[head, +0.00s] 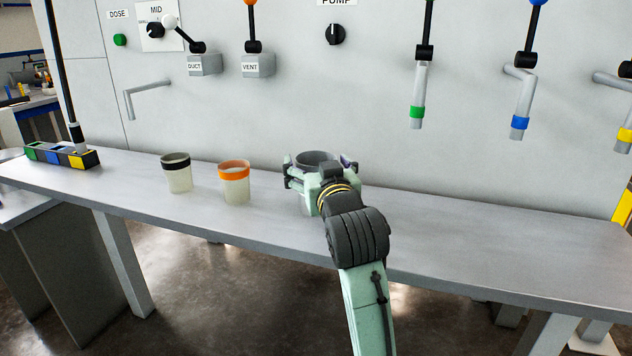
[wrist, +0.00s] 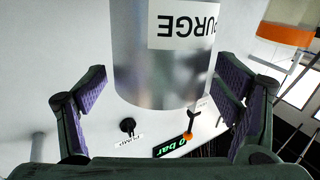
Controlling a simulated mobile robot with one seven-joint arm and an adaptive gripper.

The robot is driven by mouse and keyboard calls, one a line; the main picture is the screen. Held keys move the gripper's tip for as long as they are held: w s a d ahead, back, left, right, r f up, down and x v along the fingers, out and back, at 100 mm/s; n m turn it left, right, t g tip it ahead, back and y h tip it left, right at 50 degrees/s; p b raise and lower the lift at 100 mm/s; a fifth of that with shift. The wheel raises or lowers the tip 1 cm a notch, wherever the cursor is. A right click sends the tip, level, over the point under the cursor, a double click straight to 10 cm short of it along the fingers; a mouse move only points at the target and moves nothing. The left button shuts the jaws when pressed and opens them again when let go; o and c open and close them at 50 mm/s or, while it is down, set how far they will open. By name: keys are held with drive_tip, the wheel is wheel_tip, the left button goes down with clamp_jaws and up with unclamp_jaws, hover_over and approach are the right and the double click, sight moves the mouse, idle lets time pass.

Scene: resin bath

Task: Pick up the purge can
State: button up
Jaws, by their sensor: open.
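The purge can (head: 316,156) stands on the grey bench, mostly hidden behind my gripper in the head view; its dark round opening shows above the fingers. In the wrist view, which is upside down, the can is a shiny metal cylinder (wrist: 150,75) with a white label whose visible letters read "URGE". My gripper (head: 318,166) is open, with one finger on each side of the can. In the wrist view the purple-padded fingers (wrist: 162,80) show gaps to the can on both sides, wider on the left.
An orange-rimmed cup (head: 235,186) and a black-rimmed cup (head: 177,178) stand left of the can. A holder with coloured sections (head: 62,156) is at the bench's left end. The bench right of my gripper is clear.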

drive_tip(key=shift+x, duration=0.8)
drive_tip(key=shift+c, duration=0.3)
drive_tip(key=c, duration=1.6)
